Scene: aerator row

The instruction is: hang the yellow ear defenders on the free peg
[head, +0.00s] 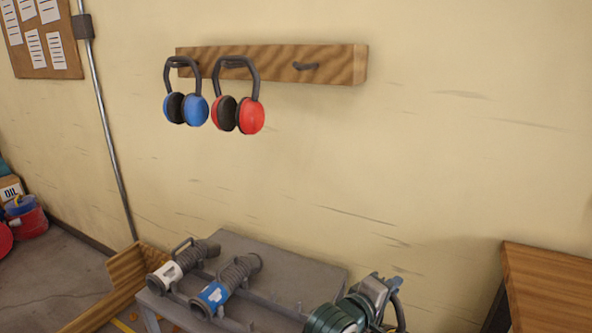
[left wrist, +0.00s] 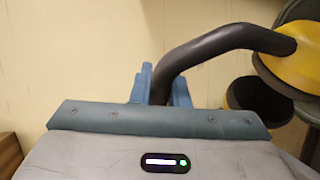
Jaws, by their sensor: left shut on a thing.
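The yellow ear defenders show in the left wrist view, with a black headband (left wrist: 215,42) and yellow cups (left wrist: 285,55) at the right. My left gripper (left wrist: 160,85) is shut on the headband, and the cups hang out to one side. In the head view my left gripper (head: 376,288) is low, near the bottom edge, with a dark stretch of headband (head: 400,312) beside it; the yellow cups are out of that view. The wooden peg rail (head: 345,64) is on the wall above. Its right peg (head: 306,66) is bare. My right gripper is not in view.
Blue ear defenders (head: 196,110) hang on the left peg and red ear defenders (head: 251,116) on the middle peg. A grey bench (head: 310,275) below carries hose pieces (head: 238,270). A wooden worktop (head: 550,285) stands at right. The wall between rail and bench is clear.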

